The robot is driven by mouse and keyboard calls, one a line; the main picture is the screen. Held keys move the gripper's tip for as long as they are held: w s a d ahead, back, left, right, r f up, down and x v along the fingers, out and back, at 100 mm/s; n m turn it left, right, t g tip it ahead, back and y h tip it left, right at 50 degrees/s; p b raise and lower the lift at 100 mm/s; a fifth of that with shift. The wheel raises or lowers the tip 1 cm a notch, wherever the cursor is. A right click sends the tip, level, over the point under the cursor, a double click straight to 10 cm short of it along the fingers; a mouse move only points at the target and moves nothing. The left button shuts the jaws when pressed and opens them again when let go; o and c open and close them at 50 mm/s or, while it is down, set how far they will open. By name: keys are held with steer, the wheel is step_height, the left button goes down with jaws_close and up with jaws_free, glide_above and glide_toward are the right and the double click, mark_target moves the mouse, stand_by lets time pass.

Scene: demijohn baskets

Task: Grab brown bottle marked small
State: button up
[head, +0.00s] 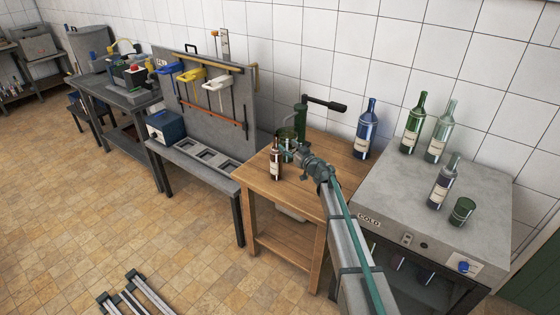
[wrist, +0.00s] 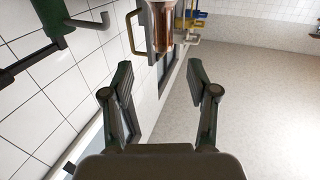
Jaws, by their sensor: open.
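A green device with a black handle (head: 300,118) stands at the table's back. A blue bottle (head: 366,130) is at the right. Several bottles stand on the grey COLD cabinet (head: 395,188).

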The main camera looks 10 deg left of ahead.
mark_target(278, 140)
steer(key=p+x, duration=0.1)
steer(key=x, duration=0.3)
steer(key=p+x, duration=0.2)
steer(key=x, duration=0.3)
steer(key=shift+s+a+f, duration=0.1)
steer(key=shift+a+f, duration=0.05)
steer(key=shift+f, duration=0.05)
jaws_close()
